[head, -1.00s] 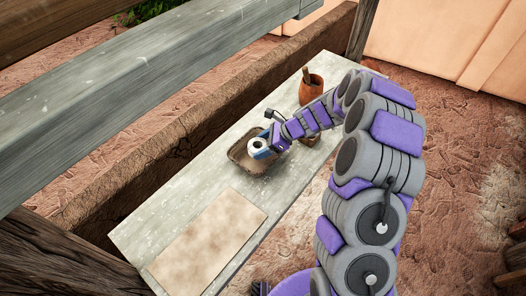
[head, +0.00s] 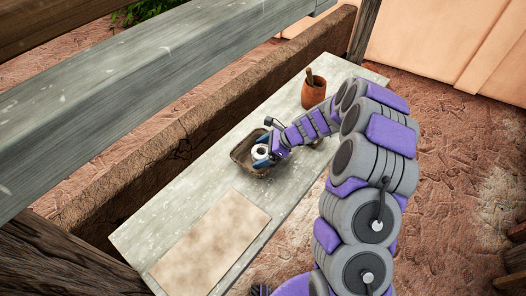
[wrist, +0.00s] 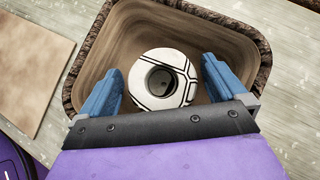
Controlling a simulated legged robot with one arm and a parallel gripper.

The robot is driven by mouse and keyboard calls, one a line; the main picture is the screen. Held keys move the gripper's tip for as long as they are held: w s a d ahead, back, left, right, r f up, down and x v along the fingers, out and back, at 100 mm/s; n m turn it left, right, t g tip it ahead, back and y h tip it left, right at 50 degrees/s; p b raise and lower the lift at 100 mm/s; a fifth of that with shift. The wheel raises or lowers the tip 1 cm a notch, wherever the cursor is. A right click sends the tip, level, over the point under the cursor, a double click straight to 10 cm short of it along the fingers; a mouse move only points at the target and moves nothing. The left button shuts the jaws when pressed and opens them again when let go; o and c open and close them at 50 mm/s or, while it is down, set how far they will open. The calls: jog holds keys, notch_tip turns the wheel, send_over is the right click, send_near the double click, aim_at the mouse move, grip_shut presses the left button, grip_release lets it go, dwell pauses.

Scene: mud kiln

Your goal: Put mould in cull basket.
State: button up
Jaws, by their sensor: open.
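The mould is a round white piece with black lines and a dark hole in its middle (wrist: 163,80); it also shows in the head view (head: 260,152). It sits inside the basket (wrist: 262,52), a squarish brown container with a rough bark-like rim, standing on the bench (head: 234,157). My gripper (wrist: 162,68) is open, its blue fingers reaching over the basket on either side of the mould. A gap shows between each finger and the mould. The gripper hides the near part of the basket.
A terracotta pot (head: 313,94) with a stick in it stands farther along the grey bench. A flat tan sheet (head: 210,243) lies at the near end. A wooden beam (head: 130,95) crosses on the left, above a low brown wall (head: 160,150).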

jog(key=p+v, duration=0.3)
jog(key=v, duration=0.9)
jog(key=shift+d, duration=0.3)
jog(key=s+a+r+n+g+h, duration=0.2)
jog(key=s+a+r+n+h, duration=0.1)
jog(key=s+r+n, duration=1.15)
jog(key=s+d+r+n+h, duration=0.1)
jog(key=s+d, duration=0.4)
jog(key=s, duration=0.7)
jog(key=s+d+r+n+h, duration=0.1)
jog(key=s+d+n+h, duration=0.2)
jog(key=s, duration=0.9)
jog(key=shift+s+d+r+h, duration=0.15)
jog(key=shift+s+d+h, duration=0.25)
jog(key=shift+d+h, duration=0.55)
jog(key=shift+a, duration=0.15)
